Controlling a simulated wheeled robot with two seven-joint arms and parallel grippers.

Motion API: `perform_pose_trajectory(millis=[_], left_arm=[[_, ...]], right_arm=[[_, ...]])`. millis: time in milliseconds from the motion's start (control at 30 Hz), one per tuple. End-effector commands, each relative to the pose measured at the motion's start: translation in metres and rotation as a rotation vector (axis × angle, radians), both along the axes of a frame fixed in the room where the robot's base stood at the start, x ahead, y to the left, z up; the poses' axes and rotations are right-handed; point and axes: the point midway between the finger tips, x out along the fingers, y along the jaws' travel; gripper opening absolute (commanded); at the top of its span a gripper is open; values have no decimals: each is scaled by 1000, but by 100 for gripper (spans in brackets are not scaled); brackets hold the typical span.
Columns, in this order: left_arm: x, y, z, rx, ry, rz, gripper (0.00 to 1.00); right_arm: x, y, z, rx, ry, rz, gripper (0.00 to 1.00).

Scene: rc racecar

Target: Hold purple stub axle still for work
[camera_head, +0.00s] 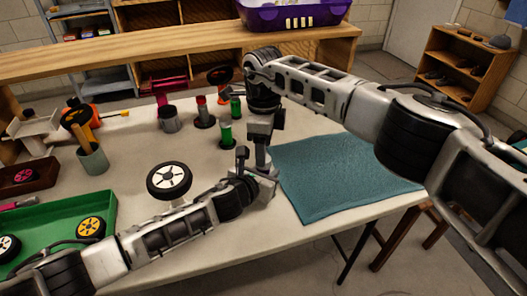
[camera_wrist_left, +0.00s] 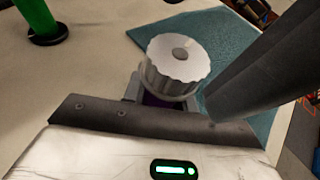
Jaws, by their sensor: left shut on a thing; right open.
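My left gripper (camera_head: 258,182) is low over the table, near the teal mat's left edge. In the left wrist view it is shut on the purple stub axle (camera_wrist_left: 156,101), of which only a small purple part shows. A grey ribbed round cap (camera_wrist_left: 179,64) sits above the purple part and hides most of it. My right gripper (camera_head: 262,150) points down just above the left one and is open. A dark part that looks like my right gripper shows close to the cap's right in the left wrist view. The axle cannot be made out in the head view.
The teal mat (camera_head: 345,176) lies clear to the right. A black wheel (camera_head: 168,188) is left of the grippers. A green tray (camera_head: 60,222) with wheels and a tool cup (camera_head: 93,160) are at left.

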Motion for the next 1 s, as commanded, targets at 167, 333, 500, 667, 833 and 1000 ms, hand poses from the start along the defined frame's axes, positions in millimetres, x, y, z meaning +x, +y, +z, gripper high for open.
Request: perform_pose_trajectory(millis=[167, 333, 500, 667, 833, 1000], left_arm=[[0, 0, -1, 1, 2, 1, 3], [0, 0, -1, 1, 1, 1, 3], [0, 0, -1, 1, 1, 1, 3], [0, 0, -1, 1, 1, 1, 3], [0, 0, -1, 1, 1, 1, 3], [0, 1, -1, 1, 1, 1, 3]], right_arm=[[1, 0, 31, 1, -5, -1, 55], [1, 0, 50, 2, -4, -2, 55], [0, 0, 57, 0, -3, -2, 55], [0, 0, 57, 0, -3, -2, 55], [0, -2, 56, 11, 0, -2, 42], [-4, -12, 55, 123, 12, 7, 42]])
